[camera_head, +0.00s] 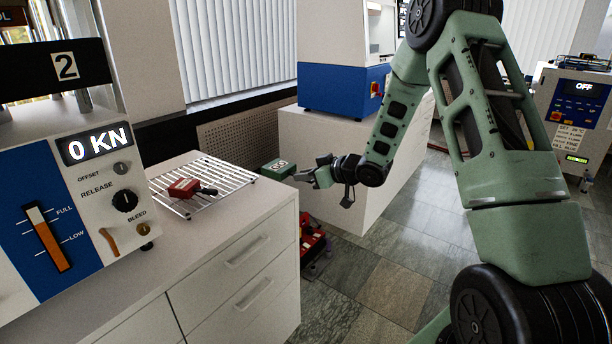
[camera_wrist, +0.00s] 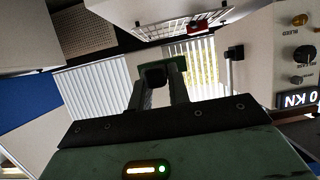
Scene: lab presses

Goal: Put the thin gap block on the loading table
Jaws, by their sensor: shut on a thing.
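A green block (camera_head: 278,169) with a white label is held at the tip of my gripper (camera_head: 298,174), beside the right back corner of the white cabinet top. In the wrist view my fingers (camera_wrist: 160,85) are closed around a dark piece, with the green block (camera_wrist: 178,66) just beyond. The label is too small to read surely. A red block (camera_head: 184,188) with a dark handle lies on a white wire rack (camera_head: 232,178) on the cabinet; it also shows in the wrist view (camera_wrist: 197,28). I cannot tell which surface is the loading table.
Press 2 (camera_head: 95,150), reading 0 KN, stands at the left of the white cabinet (camera_head: 240,235). Behind my arm is a blue and white machine (camera_head: 335,88) on a white stand. A red object (camera_head: 313,243) stands on the floor beside the cabinet. A control box (camera_head: 578,105) reads OFF.

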